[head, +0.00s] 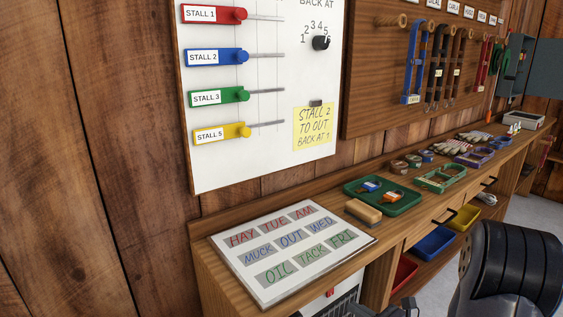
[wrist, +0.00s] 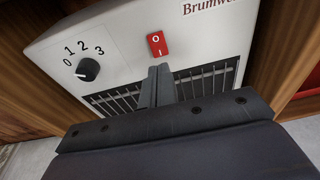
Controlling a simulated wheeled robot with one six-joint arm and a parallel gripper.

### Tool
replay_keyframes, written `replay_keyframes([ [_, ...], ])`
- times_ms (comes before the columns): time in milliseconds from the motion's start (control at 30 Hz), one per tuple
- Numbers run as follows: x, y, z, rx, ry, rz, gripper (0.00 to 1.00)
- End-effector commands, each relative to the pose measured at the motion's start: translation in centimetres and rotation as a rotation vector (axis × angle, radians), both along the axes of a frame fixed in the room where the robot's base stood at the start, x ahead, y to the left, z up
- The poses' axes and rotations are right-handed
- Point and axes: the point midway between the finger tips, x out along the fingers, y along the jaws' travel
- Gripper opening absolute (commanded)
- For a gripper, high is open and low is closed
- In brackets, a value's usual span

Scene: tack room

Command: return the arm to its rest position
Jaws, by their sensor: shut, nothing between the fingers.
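My gripper (wrist: 160,72) shows in the wrist view with its two dark fingers together and nothing between them. The fingertips appear just below the red rocker switch (wrist: 157,44) of a pale heater (wrist: 125,40). I cannot tell whether they touch it. The switch is marked O above and I below. A black dial (wrist: 88,69) with the numbers 0 to 3 is on its left. In the head view my dark arm (head: 510,265) fills the lower right corner; the fingertips are not clearly seen there.
The heater (head: 335,305) stands under the wooden bench (head: 225,275). On the bench are a label board (head: 290,250), a brush (head: 363,211) and a green tray (head: 409,207). A whiteboard with coloured stall sliders (head: 215,97) hangs above. Red, blue and yellow bins (head: 433,243) sit below.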

Motion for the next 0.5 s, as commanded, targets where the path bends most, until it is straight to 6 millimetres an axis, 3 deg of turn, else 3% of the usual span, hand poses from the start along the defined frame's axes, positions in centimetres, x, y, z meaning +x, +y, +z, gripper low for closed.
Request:
replay_keyframes([
  [233,-2.2,-1.6,0.7,0.000,0.000,-0.003,0.00],
  [500,-3.1,-2.3,0.8,0.000,0.000,-0.001,0.00],
])
